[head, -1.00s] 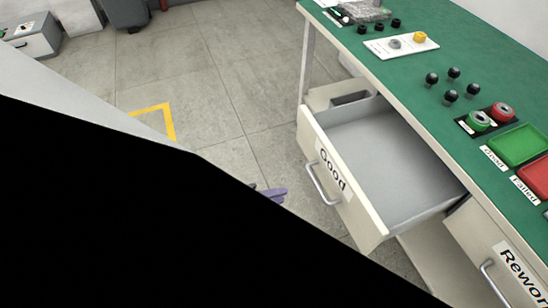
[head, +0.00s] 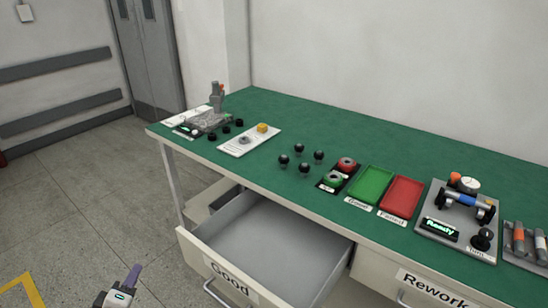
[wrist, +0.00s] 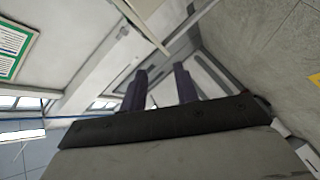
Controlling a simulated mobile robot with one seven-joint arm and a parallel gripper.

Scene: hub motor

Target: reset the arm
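My gripper (head: 132,274) shows at the lower left of the head view, with a white body and a purple finger pointing up. It is over the floor, to the left of the open drawer and apart from it. In the wrist view, the two dark purple fingers of my gripper (wrist: 160,84) stand apart with nothing between them. Most of my arm is out of the head view.
The drawer labelled Good (head: 275,250) is pulled out and looks empty. The green bench (head: 330,135) carries black knobs (head: 304,168), a green tray (head: 370,186), a red tray (head: 402,196) and a device reading Ready (head: 455,218). Floor on the left is clear.

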